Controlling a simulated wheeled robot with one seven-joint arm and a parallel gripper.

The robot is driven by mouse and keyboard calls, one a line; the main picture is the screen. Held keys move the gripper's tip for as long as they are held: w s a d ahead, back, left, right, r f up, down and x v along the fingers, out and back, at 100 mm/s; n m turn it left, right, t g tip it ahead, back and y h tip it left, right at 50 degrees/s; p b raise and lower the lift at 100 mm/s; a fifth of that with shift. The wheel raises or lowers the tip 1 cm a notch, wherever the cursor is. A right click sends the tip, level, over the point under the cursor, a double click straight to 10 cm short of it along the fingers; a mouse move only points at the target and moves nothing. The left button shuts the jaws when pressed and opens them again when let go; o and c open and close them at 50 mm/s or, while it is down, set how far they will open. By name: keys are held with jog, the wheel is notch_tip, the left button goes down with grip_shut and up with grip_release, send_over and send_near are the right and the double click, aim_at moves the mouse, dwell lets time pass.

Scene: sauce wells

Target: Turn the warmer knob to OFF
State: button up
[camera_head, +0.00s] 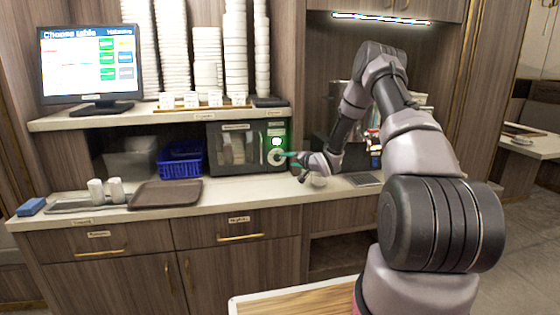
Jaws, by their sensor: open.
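The warmer (233,148) is a dark box with a glass front, standing on the counter under the shelf. Its right side has a green panel with a lit round spot, and a pale round knob (276,157) sits below that light. My gripper (287,158) is at the right edge of the warmer, close in front of the knob. Its fingers are small and teal in this view, and they look open. I cannot tell whether they touch the knob. The knob's pointer and markings are too small to read.
A blue basket (181,160) stands left of the warmer, and a brown tray (166,194) lies on the counter in front. Two white cups (106,190) stand at the left. The shelf (160,115) overhangs the warmer. Bottles and a dark rack stand behind my arm.

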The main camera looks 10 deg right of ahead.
aim_at(278, 159)
jog(key=x, duration=0.8)
jog(key=shift+w, duration=0.25)
jog(key=shift+a, duration=0.1)
grip_shut()
